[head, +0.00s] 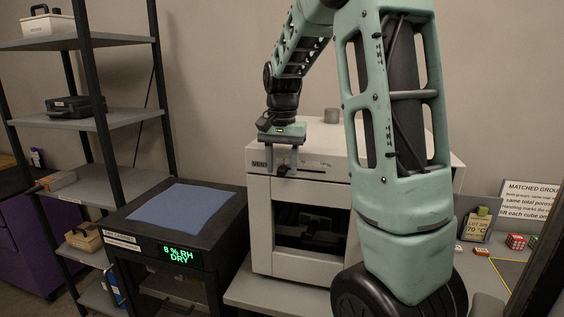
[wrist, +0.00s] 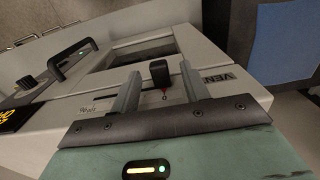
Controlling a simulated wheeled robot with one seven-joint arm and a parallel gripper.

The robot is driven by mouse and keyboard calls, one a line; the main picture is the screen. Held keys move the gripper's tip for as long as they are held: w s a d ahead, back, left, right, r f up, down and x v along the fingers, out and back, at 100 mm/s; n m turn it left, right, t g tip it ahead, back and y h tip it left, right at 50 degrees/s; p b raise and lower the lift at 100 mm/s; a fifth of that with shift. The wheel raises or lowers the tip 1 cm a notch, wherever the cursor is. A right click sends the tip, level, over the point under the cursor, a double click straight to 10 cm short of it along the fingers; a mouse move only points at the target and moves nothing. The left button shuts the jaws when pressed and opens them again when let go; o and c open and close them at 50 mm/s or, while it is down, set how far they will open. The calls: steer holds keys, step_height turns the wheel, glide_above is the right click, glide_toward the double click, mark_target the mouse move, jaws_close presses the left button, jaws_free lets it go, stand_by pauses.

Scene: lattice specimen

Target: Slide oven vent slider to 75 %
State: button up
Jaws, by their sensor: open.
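The oven (head: 262,225) is a pale box with a dark window, and it also shows in the wrist view (wrist: 62,135). Its vent slider is a black knob (wrist: 159,73) on a thin slot in the control panel, close to the "VENT" label (wrist: 222,77). A small red mark shows at the knob's foot. My gripper (wrist: 160,68) is open, with one finger on each side of the knob and visible gaps to both. In the head view my gripper (head: 281,160) is at the oven's upper front, by the label, with the knob partly hidden below it.
A black dryer cabinet (head: 122,222) with a blue top and green "8 % RH DRY" display stands left of the oven. A black door handle (wrist: 72,60) sticks out of the oven front. A shelf rack (head: 95,118) stands at far left.

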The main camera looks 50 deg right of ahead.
jaws_close()
steer(key=s+d, duration=0.3)
steer(key=s, duration=0.3)
steer(key=shift+s, duration=0.4)
jaws_free()
steer(key=shift+a, duration=0.1)
